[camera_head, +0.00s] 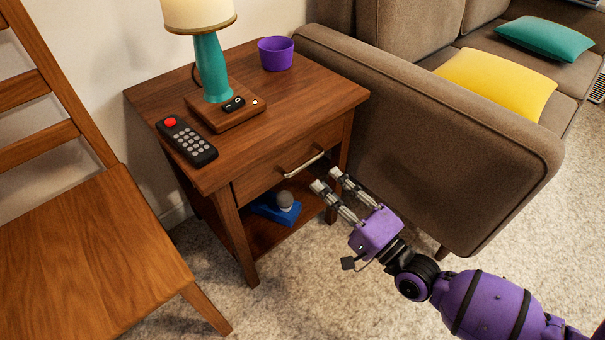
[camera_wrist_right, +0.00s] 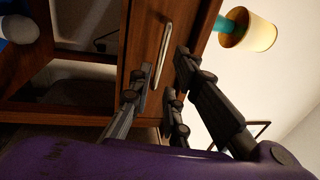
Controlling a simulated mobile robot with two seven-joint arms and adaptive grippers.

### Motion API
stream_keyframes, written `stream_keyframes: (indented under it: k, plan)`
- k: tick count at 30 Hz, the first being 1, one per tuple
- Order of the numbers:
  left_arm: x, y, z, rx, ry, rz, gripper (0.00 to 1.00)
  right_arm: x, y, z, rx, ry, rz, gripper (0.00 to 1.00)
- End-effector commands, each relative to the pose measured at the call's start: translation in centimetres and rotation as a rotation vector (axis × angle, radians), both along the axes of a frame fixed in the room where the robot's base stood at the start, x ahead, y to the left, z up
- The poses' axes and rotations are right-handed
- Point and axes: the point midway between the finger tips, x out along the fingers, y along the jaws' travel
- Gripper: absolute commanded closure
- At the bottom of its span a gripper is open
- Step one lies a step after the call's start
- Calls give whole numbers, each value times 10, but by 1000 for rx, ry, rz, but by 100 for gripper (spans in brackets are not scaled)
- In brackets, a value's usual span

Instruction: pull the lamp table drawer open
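The lamp table (camera_head: 290,105) is a brown wooden side table. Its drawer (camera_head: 265,168) looks shut, with a pale metal bar handle (camera_head: 304,164) on its front. In the right wrist view the handle (camera_wrist_right: 156,52) runs between the spread fingers, over the drawer front (camera_wrist_right: 143,35). My right gripper (camera_head: 325,179) is open and empty, its fingertips just in front of and slightly below the handle in the head view. It also shows in the wrist view (camera_wrist_right: 164,72). I cannot tell whether a finger touches the handle. My left gripper is not in view.
On the tabletop are a lamp (camera_head: 211,65), a black remote (camera_head: 186,141) and a purple cup (camera_head: 276,53). A blue object (camera_head: 275,209) lies on the lower shelf. A wooden chair (camera_head: 90,255) stands left, a brown sofa (camera_head: 420,130) right. Carpet in front is clear.

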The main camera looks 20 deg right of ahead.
Motion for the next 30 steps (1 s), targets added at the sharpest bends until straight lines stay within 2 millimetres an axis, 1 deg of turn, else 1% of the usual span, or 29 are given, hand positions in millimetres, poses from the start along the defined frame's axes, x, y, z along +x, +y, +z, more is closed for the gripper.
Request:
stream_keyframes:
  k: [5,12,16,21,28,29,30]
  plan:
    - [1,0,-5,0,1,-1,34,15,4,4,16,-7,2,83]
    - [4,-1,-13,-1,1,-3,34,50,17,12,15,-7,1,83]
    - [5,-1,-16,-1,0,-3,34,65,23,14,14,-6,2,83]
    - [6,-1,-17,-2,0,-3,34,74,26,17,12,-4,2,83]
    - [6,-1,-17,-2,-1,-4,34,74,26,17,11,-4,2,83]
    - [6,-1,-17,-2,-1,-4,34,74,26,17,11,-4,2,86]
    - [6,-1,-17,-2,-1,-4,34,74,26,17,11,-4,2,91]
